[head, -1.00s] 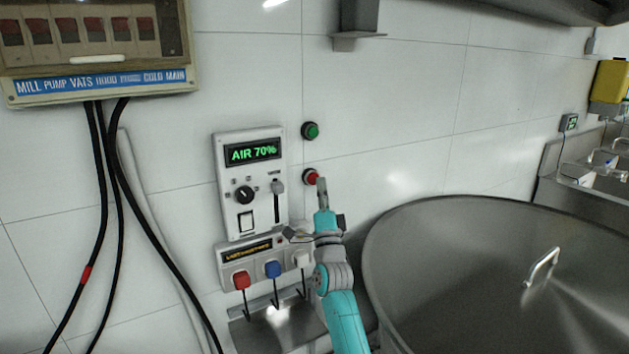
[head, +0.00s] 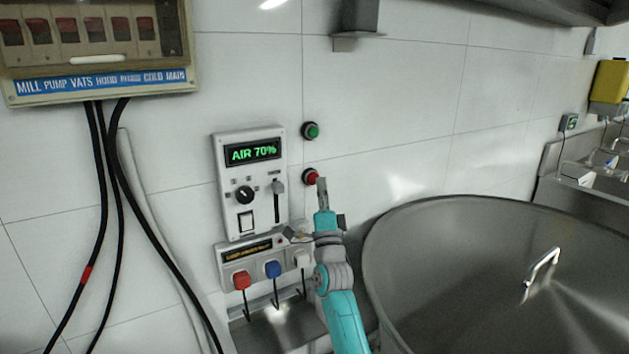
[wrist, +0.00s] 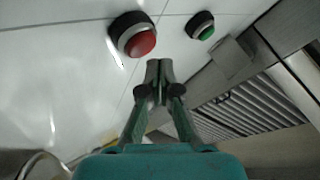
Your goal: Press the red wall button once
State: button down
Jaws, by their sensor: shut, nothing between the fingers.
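The red wall button (head: 311,177) is a red cap in a dark round collar on the white tiled wall, below a green button. In the wrist view the red button (wrist: 140,43) is above and a little left of my fingertips. My gripper (head: 321,181) is shut and empty, its fingertips just right of the red button in the head view, overlapping its right edge. In the wrist view my gripper (wrist: 158,66) shows both fingertips together, with a visible gap in the picture between them and the red cap. Whether they touch the wall cannot be told.
The green button (head: 311,131) sits above the red one. A control panel (head: 231,182) reading AIR 70% is to the left, with a socket box (head: 224,262) of coloured plugs below. A large steel vat (head: 420,262) stands at right. An electrical box (head: 190,50) hangs upper left.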

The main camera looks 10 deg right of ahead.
jog(key=shift+w, duration=0.15)
jog(key=shift+w+a, duration=0.15)
jog(key=shift+w, duration=0.1)
jog(key=shift+w+a, duration=0.15)
jog(key=shift+w, duration=0.3)
dwell(1.0)
jog(key=shift+s, duration=0.1)
jog(key=shift+s+d, duration=0.3)
jog(key=shift+s, duration=0.45)
jog(key=shift+s+d, duration=0.25)
jog(key=shift+s, duration=0.55)
jog(key=shift+s+d, duration=0.25)
jog(key=shift+s, duration=0.55)
jog(key=shift+s+d, duration=0.25)
jog(key=shift+s, duration=0.55)
